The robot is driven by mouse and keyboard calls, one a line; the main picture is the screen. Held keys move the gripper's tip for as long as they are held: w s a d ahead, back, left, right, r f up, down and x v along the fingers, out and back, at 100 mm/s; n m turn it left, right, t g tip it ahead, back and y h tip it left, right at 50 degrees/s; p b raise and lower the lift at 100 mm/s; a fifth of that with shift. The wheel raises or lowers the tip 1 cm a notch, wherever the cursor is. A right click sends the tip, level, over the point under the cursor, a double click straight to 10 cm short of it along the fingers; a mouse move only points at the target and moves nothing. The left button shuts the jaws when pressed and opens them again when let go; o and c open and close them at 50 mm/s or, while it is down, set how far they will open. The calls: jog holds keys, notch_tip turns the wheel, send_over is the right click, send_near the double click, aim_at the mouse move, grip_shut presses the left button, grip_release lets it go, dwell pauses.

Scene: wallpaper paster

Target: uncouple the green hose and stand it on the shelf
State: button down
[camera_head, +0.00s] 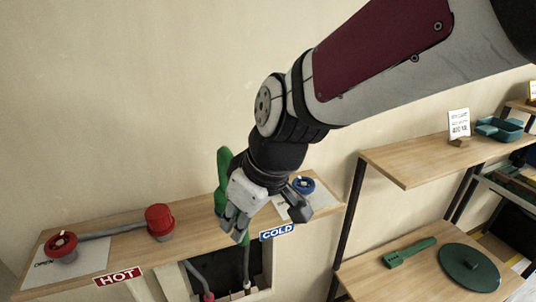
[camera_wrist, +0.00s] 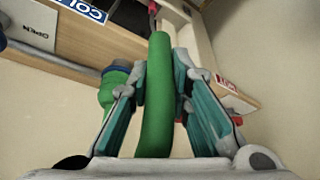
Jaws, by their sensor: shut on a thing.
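The green hose (camera_head: 224,168) stands roughly upright at my gripper (camera_head: 240,220) in the head view, its top bending above the fingers. In the wrist view the green hose (camera_wrist: 159,95) runs between the two teal-padded fingers of my gripper (camera_wrist: 160,72), which is shut on it. A wider green fitting (camera_wrist: 110,92) with a blue collar (camera_wrist: 117,68) shows behind the left finger. My fingers hide part of the hose, and I cannot tell whether it is still joined to the fitting.
A blue handwheel (camera_head: 303,185) sits by the COLD sign (camera_head: 277,231). A red handwheel (camera_head: 61,244) and red cap (camera_head: 160,221) stand left, by the HOT sign (camera_head: 118,276). At right, an upper shelf (camera_head: 405,167) has bare wood; a lower one (camera_head: 375,280) holds a green disc (camera_head: 468,268).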

aim_at(224, 155)
jog(key=shift+r, duration=0.1)
jog(key=shift+r+p, duration=1.15)
jog(key=shift+r, duration=1.05)
jog(key=shift+r+p, duration=0.95)
jog(key=shift+r, duration=1.05)
